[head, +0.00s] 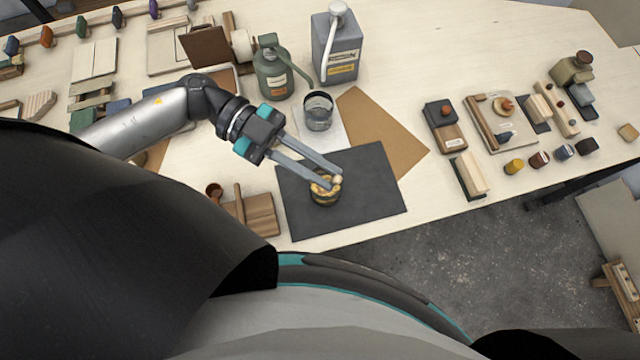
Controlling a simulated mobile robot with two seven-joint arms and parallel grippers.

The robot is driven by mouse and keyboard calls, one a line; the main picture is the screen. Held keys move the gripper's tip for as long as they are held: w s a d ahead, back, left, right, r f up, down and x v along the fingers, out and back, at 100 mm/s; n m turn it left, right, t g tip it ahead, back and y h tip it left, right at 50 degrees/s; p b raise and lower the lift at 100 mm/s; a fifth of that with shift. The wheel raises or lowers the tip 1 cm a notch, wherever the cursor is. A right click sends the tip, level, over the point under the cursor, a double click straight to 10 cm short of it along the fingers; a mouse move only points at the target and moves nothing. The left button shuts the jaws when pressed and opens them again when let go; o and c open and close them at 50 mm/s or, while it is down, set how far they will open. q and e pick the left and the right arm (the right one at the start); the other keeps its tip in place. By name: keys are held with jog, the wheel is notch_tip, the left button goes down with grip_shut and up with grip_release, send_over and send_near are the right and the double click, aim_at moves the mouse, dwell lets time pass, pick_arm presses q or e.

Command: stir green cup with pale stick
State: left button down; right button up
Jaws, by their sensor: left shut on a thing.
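A small round cup (324,198) stands on a black mat (375,205) near the front of the bench. It looks yellow-brown with dark bands; I see no plainly green cup. My left gripper (334,180) reaches in from the upper left, with its fingertips over the cup's rim. It is shut on a small pale piece (337,180), which looks like the top end of the pale stick. The rest of the stick is hidden, so I cannot tell how deep it sits in the cup. My right gripper is not in view.
Behind the mat stand a clear glass jar (318,112), a green can (273,72) and a grey canister (337,50). A brown sheet (385,130) lies partly under the mat. Wooden blocks (255,213) lie left of the mat. Several small jars and blocks stand at the right.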

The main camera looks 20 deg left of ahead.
pick_arm(q)
jog(key=w+f+b, duration=0.2)
jog(key=f+b, duration=0.3)
jog(key=f, duration=0.1)
jog(key=w+a+f+b, duration=0.1)
jog(key=f+b, duration=0.5)
jog(key=shift+w+a, duration=0.25)
jog(key=shift+w, duration=0.1)
dwell(0.8)
jog(key=shift+f, duration=0.2)
dwell(0.5)
